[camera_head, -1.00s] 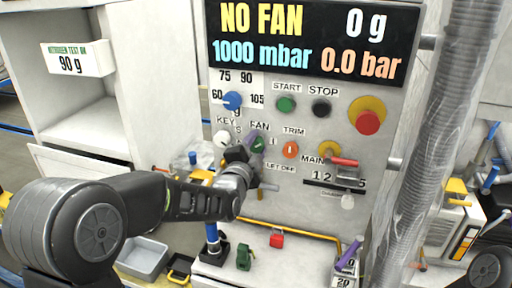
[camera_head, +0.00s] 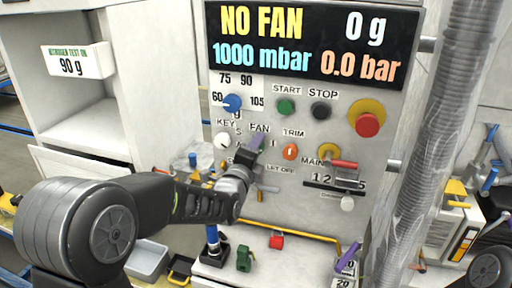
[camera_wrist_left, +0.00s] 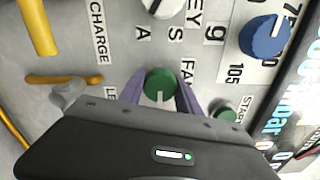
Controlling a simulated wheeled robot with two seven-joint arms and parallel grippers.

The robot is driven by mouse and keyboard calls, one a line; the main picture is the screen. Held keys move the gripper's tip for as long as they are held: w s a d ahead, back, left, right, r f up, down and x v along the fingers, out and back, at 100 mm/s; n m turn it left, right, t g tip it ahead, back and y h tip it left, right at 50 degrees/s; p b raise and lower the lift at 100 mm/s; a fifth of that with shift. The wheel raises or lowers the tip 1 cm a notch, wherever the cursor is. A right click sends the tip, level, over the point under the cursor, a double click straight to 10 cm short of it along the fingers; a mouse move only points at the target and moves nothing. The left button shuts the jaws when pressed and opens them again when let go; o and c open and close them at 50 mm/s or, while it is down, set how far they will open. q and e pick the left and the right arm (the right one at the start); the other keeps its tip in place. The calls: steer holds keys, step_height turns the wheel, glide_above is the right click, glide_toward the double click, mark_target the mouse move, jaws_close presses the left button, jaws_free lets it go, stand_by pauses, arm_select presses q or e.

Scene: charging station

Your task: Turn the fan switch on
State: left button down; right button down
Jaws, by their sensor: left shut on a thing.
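The fan switch is a round green knob (camera_wrist_left: 160,84) with a white mark, seen in the left wrist view below the FAN label. My left gripper (camera_wrist_left: 161,90) has its purple fingers on either side of the knob and is shut on it. In the head view my left gripper (camera_head: 256,143) is at the panel just under the FAN label, and it hides the knob there. The display (camera_head: 315,42) reads NO FAN, 0 g, 1000 mbar and 0.0 bar. My right gripper is not in view.
Near the fan switch are a white key knob (camera_head: 222,139), a blue dial (camera_head: 232,102), a green start button (camera_head: 285,106) and an orange trim knob (camera_head: 290,151). A red emergency button (camera_head: 367,124) and a ribbed hose (camera_head: 432,140) stand to the right.

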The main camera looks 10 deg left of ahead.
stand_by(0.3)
arm_select(q)
steer(key=c, duration=0.9)
jaws_free()
steer(key=shift+o, duration=0.2)
steer(key=shift+s, duration=0.1)
steer(key=s, duration=0.7)
steer(key=shift+s+a+b, duration=0.2)
steer(key=shift+s+b, duration=0.1)
